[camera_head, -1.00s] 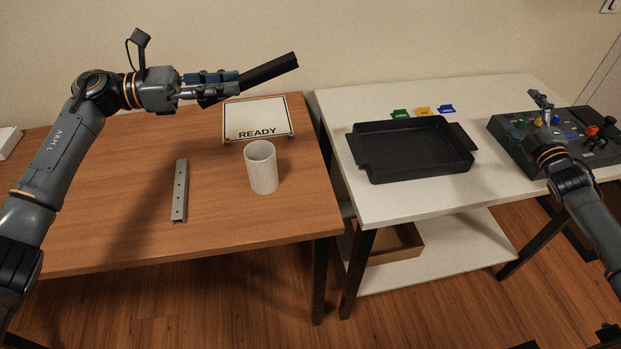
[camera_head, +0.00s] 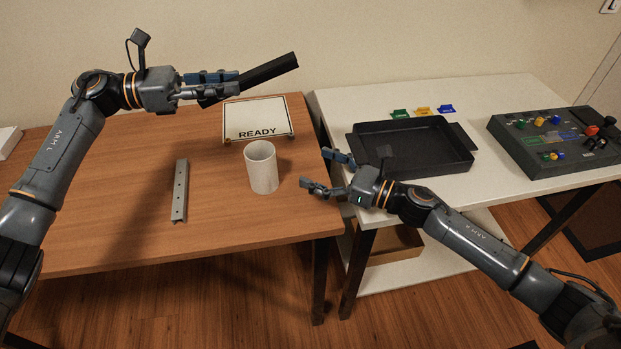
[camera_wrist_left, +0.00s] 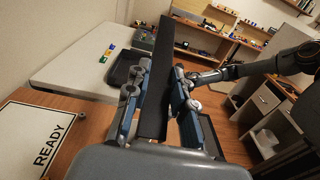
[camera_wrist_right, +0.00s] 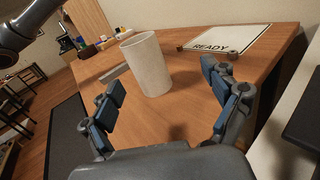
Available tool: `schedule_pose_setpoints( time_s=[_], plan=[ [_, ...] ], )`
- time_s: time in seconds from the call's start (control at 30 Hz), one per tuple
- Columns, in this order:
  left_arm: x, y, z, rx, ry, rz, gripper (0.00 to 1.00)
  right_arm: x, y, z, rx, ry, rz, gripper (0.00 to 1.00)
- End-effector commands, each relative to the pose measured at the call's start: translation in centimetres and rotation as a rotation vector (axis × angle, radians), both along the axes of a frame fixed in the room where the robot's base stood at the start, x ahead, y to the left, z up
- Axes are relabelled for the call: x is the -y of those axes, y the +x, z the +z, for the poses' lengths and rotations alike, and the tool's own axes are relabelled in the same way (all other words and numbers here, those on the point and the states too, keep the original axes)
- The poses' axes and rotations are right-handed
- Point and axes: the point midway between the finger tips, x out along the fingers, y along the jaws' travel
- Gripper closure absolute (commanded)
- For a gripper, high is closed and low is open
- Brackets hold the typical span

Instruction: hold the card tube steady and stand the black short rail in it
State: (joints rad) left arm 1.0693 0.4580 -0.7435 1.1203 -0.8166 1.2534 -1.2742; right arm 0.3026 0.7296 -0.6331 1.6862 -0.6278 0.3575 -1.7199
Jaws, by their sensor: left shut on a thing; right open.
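The white card tube (camera_head: 261,167) stands upright on the brown table, and it also shows in the right wrist view (camera_wrist_right: 146,65). My left gripper (camera_head: 232,84) is shut on the black short rail (camera_head: 268,70), held well above the table, up and left of the tube. The rail (camera_wrist_left: 155,95) lies between the blue finger pads in the left wrist view. It is tilted, not upright. My right gripper (camera_head: 322,172) is open and empty to the right of the tube, its fingers facing it without touching. In the right wrist view, the tube is ahead, between and beyond the open fingers (camera_wrist_right: 165,105).
A grey rail with holes (camera_head: 180,191) lies on the brown table left of the tube. A READY board (camera_head: 257,117) is behind the tube. On the white table are a black tray (camera_head: 440,160), coloured tags (camera_head: 423,111) and a control panel (camera_head: 545,140). The table front is clear.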

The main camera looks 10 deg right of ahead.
Motion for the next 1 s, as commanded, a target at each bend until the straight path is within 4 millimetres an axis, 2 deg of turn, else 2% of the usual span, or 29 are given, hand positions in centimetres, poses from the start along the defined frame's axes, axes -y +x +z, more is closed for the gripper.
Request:
schedule_pose_setpoints(
  time_s=[0.1,0.27,0.77,1.0],
  plan=[
    [0.0,0.0,0.1,0.001,-0.001,0.000,1.00,-1.7,-1.5,-0.8,0.018,-0.025,0.036,0.13],
    [0.0,0.0,0.1,0.001,-0.001,0.000,1.00,-2.9,-1.6,-1.1,0.026,-0.034,0.049,0.13],
    [0.0,0.0,0.0,0.000,-0.001,0.000,1.00,-9.9,3.5,-1.0,0.025,-0.033,0.049,0.13],
    [0.0,0.0,0.0,0.000,-0.001,0.000,1.00,-11.7,4.9,-1.1,0.024,-0.034,0.047,0.13]
  ],
)
